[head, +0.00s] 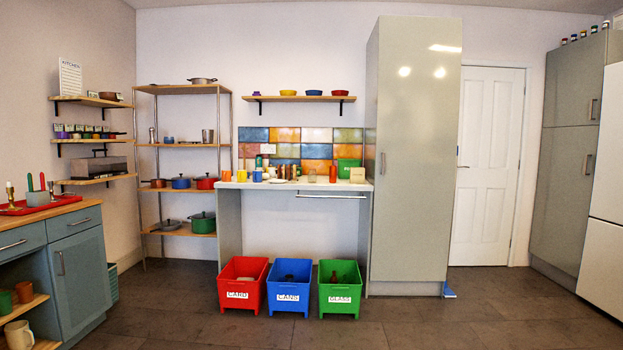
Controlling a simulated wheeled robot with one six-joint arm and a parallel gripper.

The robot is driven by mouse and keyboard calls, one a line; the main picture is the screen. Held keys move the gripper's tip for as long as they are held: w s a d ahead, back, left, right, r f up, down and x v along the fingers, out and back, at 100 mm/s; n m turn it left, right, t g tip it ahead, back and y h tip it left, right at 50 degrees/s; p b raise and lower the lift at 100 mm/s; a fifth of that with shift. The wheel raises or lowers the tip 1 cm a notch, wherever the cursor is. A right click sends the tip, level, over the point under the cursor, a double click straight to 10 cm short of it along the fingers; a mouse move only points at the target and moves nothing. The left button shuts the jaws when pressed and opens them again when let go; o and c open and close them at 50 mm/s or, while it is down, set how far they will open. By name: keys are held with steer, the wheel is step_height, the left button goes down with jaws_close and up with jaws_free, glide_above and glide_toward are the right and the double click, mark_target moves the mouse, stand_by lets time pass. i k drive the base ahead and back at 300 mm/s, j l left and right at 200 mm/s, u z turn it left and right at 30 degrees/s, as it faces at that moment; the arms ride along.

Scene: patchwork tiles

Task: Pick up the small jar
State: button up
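Several small jars with pale labels and dark purple lids stand in a row on a wall shelf (90,140) at the left; one of these small jars (77,132) is near the row's middle. More small jar-like items (583,34) with coloured tops line the top of the tall cabinet at the upper right. Small containers, cups and bottles (282,171) crowd the counter (330,185) in the middle; they are too small to tell which is a jar. I cannot tell which one is the task's small jar. My gripper is not in view.
A red bin (238,296), a blue bin (288,298) and a green bin (339,299) stand on the floor before the counter. A teal cabinet (76,270) is at the left, a tall grey cabinet (415,160) right of the counter. The floor (420,325) in front is clear.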

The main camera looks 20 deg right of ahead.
mark_target(312, 173)
steer(key=z, duration=0.25)
steer(key=i+z, duration=0.15)
steer(key=i, duration=4.2)
steer(key=i+l+u, duration=0.1)
steer(key=i, duration=0.65)
steer(key=i+l+u, duration=0.1)
steer(key=i, duration=0.6)
